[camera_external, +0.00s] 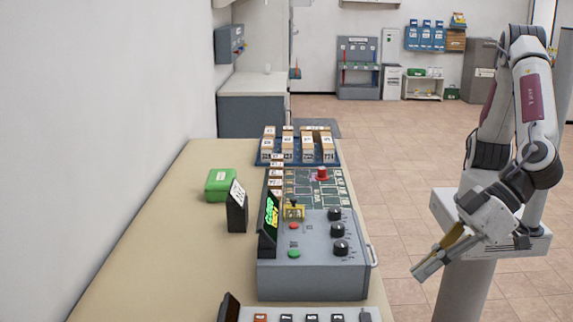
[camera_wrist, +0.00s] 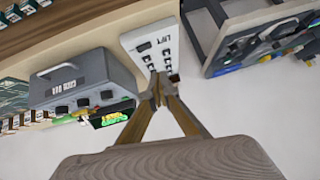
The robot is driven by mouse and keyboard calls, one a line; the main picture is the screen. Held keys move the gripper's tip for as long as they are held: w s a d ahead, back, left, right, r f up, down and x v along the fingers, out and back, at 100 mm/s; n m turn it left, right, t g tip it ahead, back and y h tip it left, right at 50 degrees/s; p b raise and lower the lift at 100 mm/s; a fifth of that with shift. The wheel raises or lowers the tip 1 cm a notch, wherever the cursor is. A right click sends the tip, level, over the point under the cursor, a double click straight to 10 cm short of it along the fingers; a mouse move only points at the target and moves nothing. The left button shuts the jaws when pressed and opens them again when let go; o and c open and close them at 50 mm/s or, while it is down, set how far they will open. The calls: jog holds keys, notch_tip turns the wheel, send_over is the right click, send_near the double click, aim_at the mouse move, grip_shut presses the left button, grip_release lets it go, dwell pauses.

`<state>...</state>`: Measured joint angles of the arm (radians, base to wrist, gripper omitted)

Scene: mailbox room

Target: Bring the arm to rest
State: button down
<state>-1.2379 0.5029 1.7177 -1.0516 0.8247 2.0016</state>
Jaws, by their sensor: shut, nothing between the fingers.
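My gripper (camera_external: 432,258) hangs at the right in the external view, off the side of the long table and to the right of the grey control box. It points down and to the left, clear of everything. In the wrist view my gripper (camera_wrist: 163,92) shows its two fingers meeting at the tips. It is shut and holds nothing. The arm is folded above its pedestal.
The beige table (camera_external: 150,240) carries a grey control box (camera_external: 312,277) with knobs, a green box (camera_external: 221,184), a small dark sign (camera_external: 237,208) and blocks on a blue tray (camera_external: 265,160). A white LIFT panel (camera_wrist: 158,45) shows beyond the fingertips. The tiled floor (camera_external: 400,140) behind is clear.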

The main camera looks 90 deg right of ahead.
dwell(0.4)
jog(key=s+d+f+n+g+h, duration=0.1)
jog(key=s+d+f+n+g, duration=0.1)
jog(key=s+d+f+n, duration=0.25)
jog(key=s+d+r+m, duration=0.1)
jog(key=s+d+r, duration=0.2)
jog(key=d, duration=1.2)
jog(key=s+d+r+m+g, duration=0.1)
jog(key=s+d+r, duration=0.2)
jog(key=d, duration=1.3)
jog(key=s+d+r+m, duration=0.2)
jog(key=d+r, duration=0.5)
jog(key=d, duration=0.8)
jog(key=shift+s+d+r, duration=0.25)
jog(key=shift+s+d, duration=0.05)
jog(key=shift+s, duration=0.1)
dwell(0.7)
